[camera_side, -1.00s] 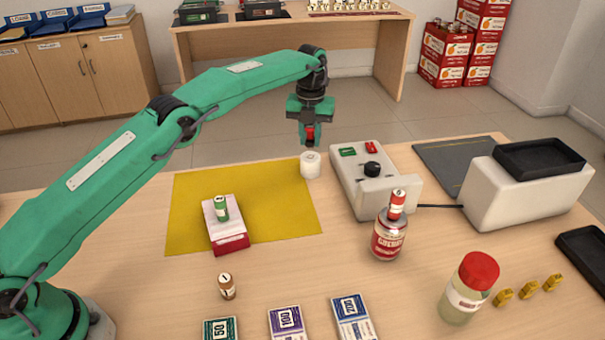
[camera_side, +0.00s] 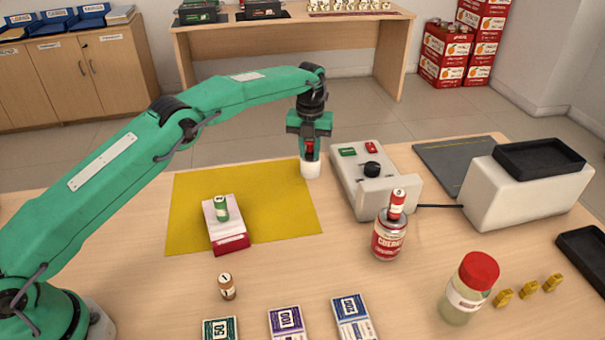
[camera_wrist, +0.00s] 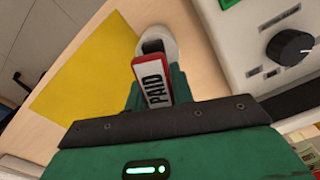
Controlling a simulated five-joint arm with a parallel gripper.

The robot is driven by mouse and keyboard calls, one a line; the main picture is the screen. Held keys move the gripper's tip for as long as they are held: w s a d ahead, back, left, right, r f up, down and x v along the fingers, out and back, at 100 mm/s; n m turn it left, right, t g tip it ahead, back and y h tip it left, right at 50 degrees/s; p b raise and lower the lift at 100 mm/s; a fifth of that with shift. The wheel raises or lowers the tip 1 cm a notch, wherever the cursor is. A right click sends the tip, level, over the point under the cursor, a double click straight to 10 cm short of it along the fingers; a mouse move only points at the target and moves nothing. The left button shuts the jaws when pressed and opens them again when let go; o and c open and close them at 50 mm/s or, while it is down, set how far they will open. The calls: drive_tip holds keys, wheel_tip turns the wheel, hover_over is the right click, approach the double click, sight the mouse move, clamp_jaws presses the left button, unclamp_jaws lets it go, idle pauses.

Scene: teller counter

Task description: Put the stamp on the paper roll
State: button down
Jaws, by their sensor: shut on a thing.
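The stamp (camera_side: 310,149) is red, and its white label reading PAID shows in the wrist view (camera_wrist: 153,82). My gripper (camera_side: 309,152) is shut on it and points down over the paper roll. The white paper roll (camera_side: 310,170) stands upright at the right edge of the yellow mat. It also shows in the wrist view (camera_wrist: 168,38), just beyond the stamp. The stamp's lower end is at the roll's top; I cannot tell whether they touch.
A grey control box (camera_side: 378,190) stands close on the right. The yellow mat (camera_side: 275,205) carries a red-and-white block (camera_side: 229,240) with a green roll (camera_side: 221,208) on top. A can (camera_side: 389,236) bears a red roll (camera_side: 397,203). A jar (camera_side: 466,290) stands at front right.

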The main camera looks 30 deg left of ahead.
drive_tip(key=shift+f, duration=0.1)
drive_tip(key=c, duration=1.2)
unclamp_jaws()
drive_tip(key=shift+r, duration=3.85)
